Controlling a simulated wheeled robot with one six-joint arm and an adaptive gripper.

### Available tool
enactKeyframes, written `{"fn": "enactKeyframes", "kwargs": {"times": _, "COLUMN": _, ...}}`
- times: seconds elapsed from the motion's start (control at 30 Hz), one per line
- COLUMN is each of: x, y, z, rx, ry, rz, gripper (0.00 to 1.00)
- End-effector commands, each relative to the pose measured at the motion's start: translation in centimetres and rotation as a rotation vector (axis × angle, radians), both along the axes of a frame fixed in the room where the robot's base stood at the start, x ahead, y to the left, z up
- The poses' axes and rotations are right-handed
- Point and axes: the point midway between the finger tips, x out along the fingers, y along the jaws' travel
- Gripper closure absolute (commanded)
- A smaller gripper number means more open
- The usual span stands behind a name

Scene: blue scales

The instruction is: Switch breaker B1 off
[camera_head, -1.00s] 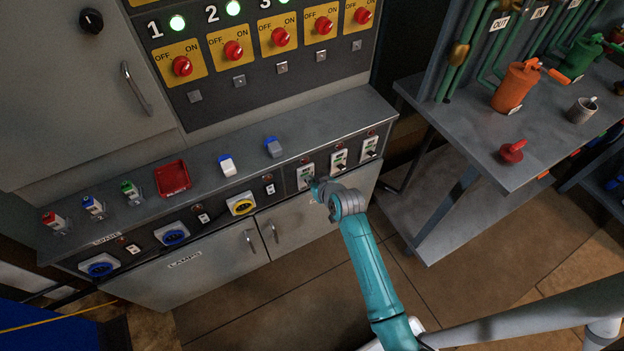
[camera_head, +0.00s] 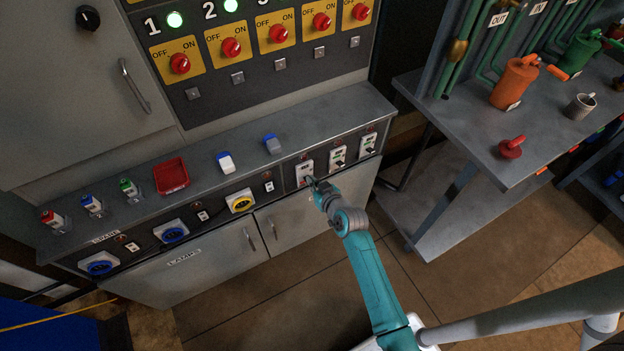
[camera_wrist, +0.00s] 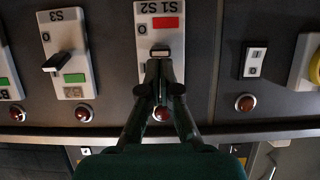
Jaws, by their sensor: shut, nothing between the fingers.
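My gripper (camera_head: 311,181) is shut and empty, in front of the leftmost of three breakers. In the wrist view, upside down, the fingertips (camera_wrist: 163,68) are just below the lever (camera_wrist: 160,51) of the breaker marked S1 S2 (camera_wrist: 144,42). I cannot tell whether they touch it. A red patch (camera_wrist: 165,22) shows on this breaker. The same breaker (camera_head: 304,168) is partly hidden by the gripper in the head view. The neighbouring breaker S3 (camera_wrist: 83,47) shows a green patch (camera_wrist: 74,78), and its lever (camera_wrist: 57,62) lies on the opposite side. I cannot read a B1 label.
Two more breakers (camera_head: 338,157) (camera_head: 369,145) stand to the right. A yellow socket (camera_head: 240,202) and a small switch (camera_head: 269,187) are to the left. A grey ledge (camera_head: 340,112) runs above, with a red tray (camera_head: 171,176). A workbench (camera_head: 480,155) stands at right.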

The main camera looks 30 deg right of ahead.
Motion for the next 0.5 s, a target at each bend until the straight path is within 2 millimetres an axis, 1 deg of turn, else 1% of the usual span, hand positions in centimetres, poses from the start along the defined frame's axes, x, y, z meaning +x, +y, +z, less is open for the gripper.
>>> {"fn": "enactKeyframes", "kwargs": {"times": 0.2, "x": -0.50, "y": 0.00, "z": -1.10, "rx": 0.001, "ry": 0.004, "rz": 0.000, "gripper": 1.00}}
{"fn": "enactKeyframes", "kwargs": {"times": 0.5, "x": -0.46, "y": 0.00, "z": -0.98, "rx": 0.000, "ry": 0.002, "rz": 0.001, "gripper": 1.00}}
